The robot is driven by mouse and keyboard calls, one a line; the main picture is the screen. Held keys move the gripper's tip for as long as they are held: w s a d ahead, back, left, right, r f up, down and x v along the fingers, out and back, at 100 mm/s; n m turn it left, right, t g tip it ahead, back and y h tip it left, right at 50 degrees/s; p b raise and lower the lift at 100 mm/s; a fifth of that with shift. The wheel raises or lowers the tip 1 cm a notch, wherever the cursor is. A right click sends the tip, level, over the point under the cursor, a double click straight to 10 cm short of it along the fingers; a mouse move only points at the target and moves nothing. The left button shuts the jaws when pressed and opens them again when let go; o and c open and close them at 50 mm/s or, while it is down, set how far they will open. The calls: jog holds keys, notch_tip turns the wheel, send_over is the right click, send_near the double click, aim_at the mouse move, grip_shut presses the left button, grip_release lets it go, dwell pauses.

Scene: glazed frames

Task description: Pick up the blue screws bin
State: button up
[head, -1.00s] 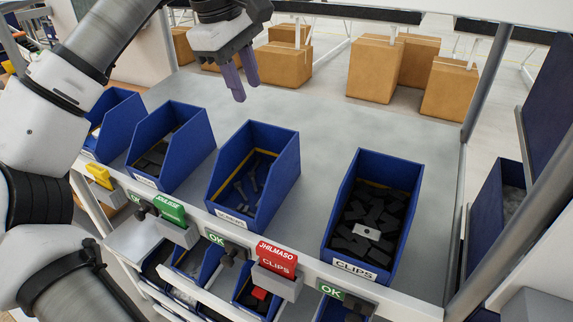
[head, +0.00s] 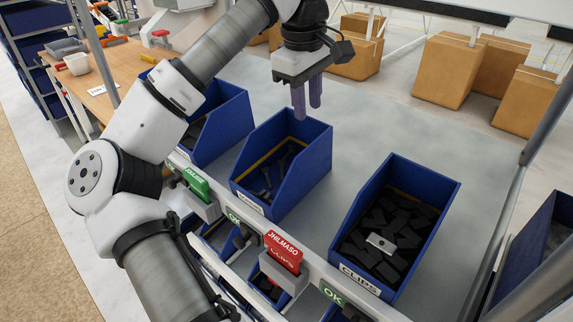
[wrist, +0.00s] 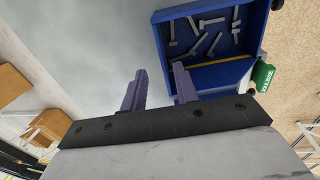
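The blue screws bin (head: 313,163) stands on the grey shelf, between two other blue bins. Several grey screws lie inside it, and its front label is partly hidden in the head view. It also shows in the wrist view (wrist: 222,77), at the upper right, with the screws visible. My gripper (head: 307,112) hangs above the back part of this bin in the head view, fingers pointing down. Its two purple fingers are apart with nothing between them. In the wrist view the fingers (wrist: 155,85) are spread, the right one overlapping the bin's edge. I cannot tell whether it touches.
A blue clips bin (head: 436,215) with dark clips stands to the right. Another blue bin (head: 228,125) stands to the left, partly behind my arm. Red (head: 284,252) and green (head: 196,184) tags line the shelf front. Bare shelf (head: 385,125) lies behind the bins; cardboard boxes (head: 446,70) stand beyond.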

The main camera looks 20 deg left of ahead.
aim_at(307, 137)
jog(key=shift+w+d+f+p, duration=0.1)
jog(key=shift+f+p, duration=0.3)
jog(key=shift+f, duration=1.2)
jog(key=shift+w+f+p, duration=0.1)
jog(key=shift+f+p, duration=0.25)
jog(key=shift+f, duration=1.25)
grip_shut()
